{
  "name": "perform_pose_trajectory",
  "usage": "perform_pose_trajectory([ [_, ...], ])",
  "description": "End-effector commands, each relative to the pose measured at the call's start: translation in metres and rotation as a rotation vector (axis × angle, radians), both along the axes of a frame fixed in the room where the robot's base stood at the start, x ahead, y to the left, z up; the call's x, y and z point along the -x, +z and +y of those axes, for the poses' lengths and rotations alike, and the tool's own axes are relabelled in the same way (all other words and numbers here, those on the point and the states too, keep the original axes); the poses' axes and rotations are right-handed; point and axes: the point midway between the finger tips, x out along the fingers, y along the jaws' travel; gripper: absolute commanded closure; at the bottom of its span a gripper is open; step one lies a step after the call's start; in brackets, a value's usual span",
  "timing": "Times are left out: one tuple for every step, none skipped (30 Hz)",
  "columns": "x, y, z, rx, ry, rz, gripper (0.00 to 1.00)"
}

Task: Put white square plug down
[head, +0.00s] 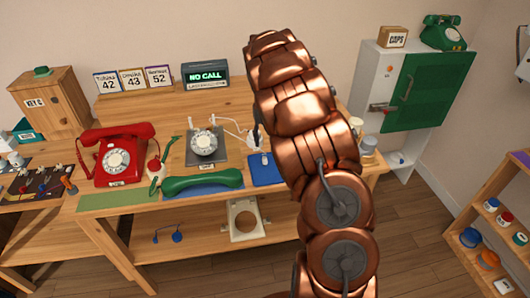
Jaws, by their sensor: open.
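My copper arm rises through the middle of the head view and bends down behind itself. Only a dark part of my gripper (257,133) shows at the arm's left edge, above the desk; the rest is hidden. It looks open. Just below it, a small white piece (265,157) is on or over the blue mat (262,176); it may be the white square plug, but it is too small to tell. A round white part (253,143) and white cords lie close by, left of the gripper. I cannot tell whether the gripper touches any of them.
On the desk are a red dial phone (117,155), a grey dial unit (205,146) and a green handset (203,182). A white housing (245,232) stands on the lower shelf. A white cabinet with a green door (411,88) is right. My arm hides the desk's right part.

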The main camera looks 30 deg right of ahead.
Motion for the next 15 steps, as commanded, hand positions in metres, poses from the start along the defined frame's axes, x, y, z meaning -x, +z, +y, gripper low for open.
perform_pose_trajectory([
  [-0.002, 0.008, 0.0, 0.002, 0.001, -0.007, 0.57],
  [-0.001, 0.013, 0.0, 0.001, 0.001, -0.005, 0.57],
  [0.0, 0.018, 0.0, 0.001, 0.001, -0.003, 0.57],
  [0.0, 0.022, 0.0, 0.001, 0.001, -0.003, 0.57],
  [-0.001, 0.025, 0.0, 0.0, 0.001, -0.003, 0.57],
  [-0.001, 0.029, 0.0, 0.0, 0.001, -0.003, 0.57],
  [0.0, 0.031, 0.0, 0.001, 0.001, -0.003, 0.57],
  [0.0, 0.033, 0.0, 0.001, 0.0, -0.002, 0.57],
  [0.0, 0.036, 0.0, 0.0, 0.0, -0.001, 0.57],
  [0.0, 0.037, 0.0, 0.0, 0.0, 0.0, 0.57],
  [0.0, 0.038, 0.0, 0.0, 0.0, 0.0, 0.57],
  [0.001, 0.039, 0.0, 0.0, 0.0, 0.001, 0.57],
  [0.001, 0.039, 0.0, 0.0, 0.0, 0.001, 0.57],
  [0.001, 0.04, 0.0, 0.001, 0.0, 0.001, 0.57],
  [0.001, 0.04, 0.0, 0.001, 0.0, 0.001, 0.57],
])
